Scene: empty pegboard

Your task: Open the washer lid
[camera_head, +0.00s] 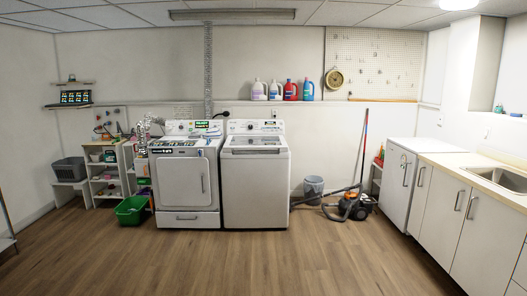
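The washer (255,185) is the white top-loading machine against the back wall, right of a front-door machine. Its lid (255,142) lies flat on top, with a dark window, and looks closed. The washer's control panel (255,126) rises behind the lid. Neither of my grippers shows in the head view, and the washer is some distance across the floor.
A white dryer (186,180) with a front door stands directly left of the washer. A green basket (132,210) sits on the floor at left. A vacuum cleaner (355,207) and a grey bin (314,187) stand right of the washer. The wooden floor (240,260) in front is clear.

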